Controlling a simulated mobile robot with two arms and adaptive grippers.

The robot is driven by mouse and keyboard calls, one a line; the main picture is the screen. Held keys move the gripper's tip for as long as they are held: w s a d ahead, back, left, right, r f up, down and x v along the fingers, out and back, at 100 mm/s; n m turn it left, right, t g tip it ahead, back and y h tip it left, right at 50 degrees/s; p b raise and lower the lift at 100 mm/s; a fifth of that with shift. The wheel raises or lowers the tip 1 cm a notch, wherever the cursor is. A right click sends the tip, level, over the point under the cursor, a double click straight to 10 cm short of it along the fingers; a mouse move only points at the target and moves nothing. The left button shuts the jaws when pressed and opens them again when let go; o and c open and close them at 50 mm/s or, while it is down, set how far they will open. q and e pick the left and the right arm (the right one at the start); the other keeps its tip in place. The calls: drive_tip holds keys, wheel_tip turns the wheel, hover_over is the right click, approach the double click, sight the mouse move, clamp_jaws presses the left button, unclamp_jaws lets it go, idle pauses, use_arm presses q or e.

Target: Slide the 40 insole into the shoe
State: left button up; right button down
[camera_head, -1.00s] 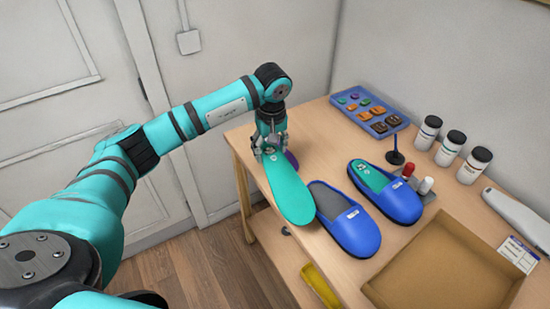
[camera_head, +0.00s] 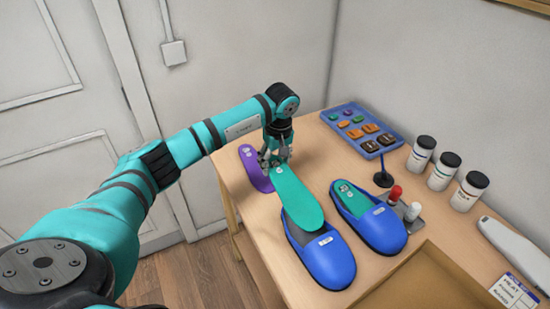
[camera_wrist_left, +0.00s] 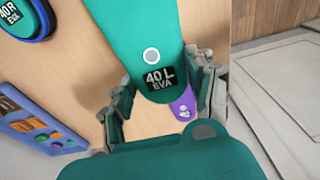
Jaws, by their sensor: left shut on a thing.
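The teal insole (camera_head: 300,203) is marked 40 L EVA in the left wrist view (camera_wrist_left: 140,30). My left gripper (camera_head: 277,160) is shut on its labelled end; the fingers also show on both sides of it in the left wrist view (camera_wrist_left: 163,78). The insole's far end overlaps the heel opening of the nearer blue shoe (camera_head: 328,265) in the head view. I cannot tell its height above the shoe. The other blue shoe (camera_head: 382,230) stands to the right with a teal insole (camera_head: 350,199) inside, labelled 40R in the left wrist view (camera_wrist_left: 18,20). My right gripper is not in view.
A purple insole (camera_head: 252,170) lies left of my gripper on the wooden table (camera_head: 318,150). A blue tray (camera_head: 341,118) of small pieces and several white jars (camera_head: 440,170) stand behind. A brown tray (camera_head: 385,292) is in front.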

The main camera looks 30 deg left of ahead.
sight(298, 200)
use_arm(q)
drive_tip(key=shift+s+f+b, duration=0.15)
drive_tip(key=shift+f+b, duration=0.7)
drive_tip(key=shift+f, duration=1)
drive_tip(key=shift+s+d+r+p, duration=0.1)
drive_tip(key=shift+d+r+p, duration=0.05)
drive_tip(key=shift+d+p, duration=0.25)
drive_tip(key=shift+s+d+f+p, duration=0.1)
drive_tip(key=shift+s+d+p, duration=0.5)
drive_tip(key=shift+d, duration=0.35)
drive_tip(key=shift+s+d+f+p, duration=0.1)
drive_tip(key=shift+s+d+p, duration=0.5)
drive_tip(key=shift+d, duration=0.35)
drive_tip(key=shift+s+d+f+p, duration=0.1)
drive_tip(key=shift+s+d+p, duration=0.45)
drive_tip(key=shift+d, duration=0.4)
drive_tip(key=shift+s+d+f, duration=0.25)
drive_tip(key=shift+s+d, duration=0.1)
drive_tip(key=shift+d, duration=0.35)
drive_tip(key=shift+s+d+f, duration=0.2)
drive_tip(key=shift+s+d, duration=0.2)
drive_tip(key=shift+d, duration=0.25)
drive_tip(key=shift+s+d+f, duration=0.25)
drive_tip(key=shift+s+d, duration=0.1)
drive_tip(key=shift+d, duration=0.35)
